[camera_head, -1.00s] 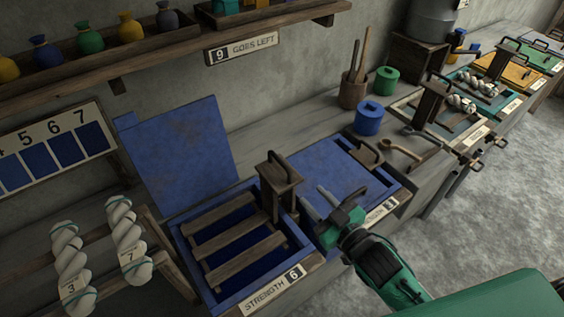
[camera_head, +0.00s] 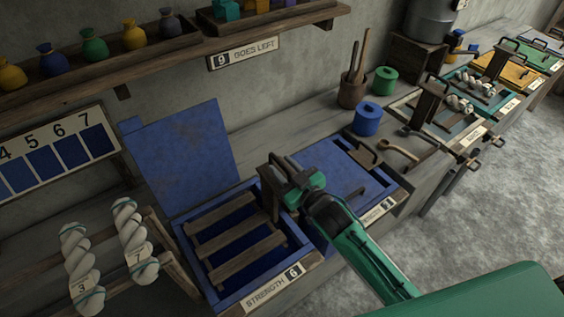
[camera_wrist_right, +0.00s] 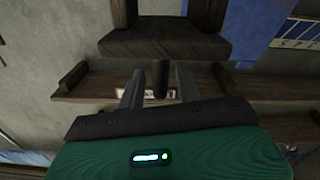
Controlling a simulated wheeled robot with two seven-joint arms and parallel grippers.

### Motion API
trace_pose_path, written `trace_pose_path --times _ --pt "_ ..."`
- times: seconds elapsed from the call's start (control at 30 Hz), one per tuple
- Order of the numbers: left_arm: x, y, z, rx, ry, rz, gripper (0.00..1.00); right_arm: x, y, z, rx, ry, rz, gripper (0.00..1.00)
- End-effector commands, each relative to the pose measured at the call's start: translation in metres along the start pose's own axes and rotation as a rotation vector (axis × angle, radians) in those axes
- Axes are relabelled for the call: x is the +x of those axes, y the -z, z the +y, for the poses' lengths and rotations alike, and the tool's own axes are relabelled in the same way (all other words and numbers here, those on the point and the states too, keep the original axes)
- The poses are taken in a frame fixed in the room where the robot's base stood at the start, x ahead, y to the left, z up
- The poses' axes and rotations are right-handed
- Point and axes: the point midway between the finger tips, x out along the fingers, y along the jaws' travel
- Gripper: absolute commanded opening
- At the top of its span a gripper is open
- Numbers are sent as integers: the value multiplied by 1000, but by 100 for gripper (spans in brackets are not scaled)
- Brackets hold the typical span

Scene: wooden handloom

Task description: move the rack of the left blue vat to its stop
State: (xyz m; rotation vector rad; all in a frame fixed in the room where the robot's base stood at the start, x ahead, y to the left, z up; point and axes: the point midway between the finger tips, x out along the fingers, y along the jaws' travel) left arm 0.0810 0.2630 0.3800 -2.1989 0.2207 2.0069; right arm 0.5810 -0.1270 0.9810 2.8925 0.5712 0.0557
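The left blue vat (camera_head: 222,303) stands open, its blue lid (camera_head: 185,155) tilted up behind it. Its rack of wooden slats (camera_head: 240,255) lies low inside, with an upright wooden post (camera_head: 266,197) at the right side. My right gripper (camera_head: 283,172) is at the handle on top of this post and hides much of it. In the right wrist view, the dark handle bar (camera_wrist_right: 160,80) sits between the two fingers of my right gripper (camera_wrist_right: 159,88). Gaps show on both sides, so the fingers are open around it. My left gripper is out of view.
A second blue vat with its lid closed (camera_head: 335,170) stands just right. More vats line the bench to the right.

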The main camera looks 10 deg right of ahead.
Motion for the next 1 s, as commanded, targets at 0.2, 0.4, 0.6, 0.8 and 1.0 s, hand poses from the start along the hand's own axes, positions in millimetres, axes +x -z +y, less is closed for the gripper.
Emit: trace_pose_path --times 0.2,0.4,0.6,0.8,1.0 --pt "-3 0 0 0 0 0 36 11 0 0 0 1 -1 34" --pt "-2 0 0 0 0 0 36 11 0 0 0 1 -1 34" --pt "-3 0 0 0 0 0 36 11 0 0 0 1 -1 3" --pt "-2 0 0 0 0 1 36 11 -1 0 -1 0 -1 0" --pt "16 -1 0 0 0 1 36 11 -29 -6 0 0 -2 0"
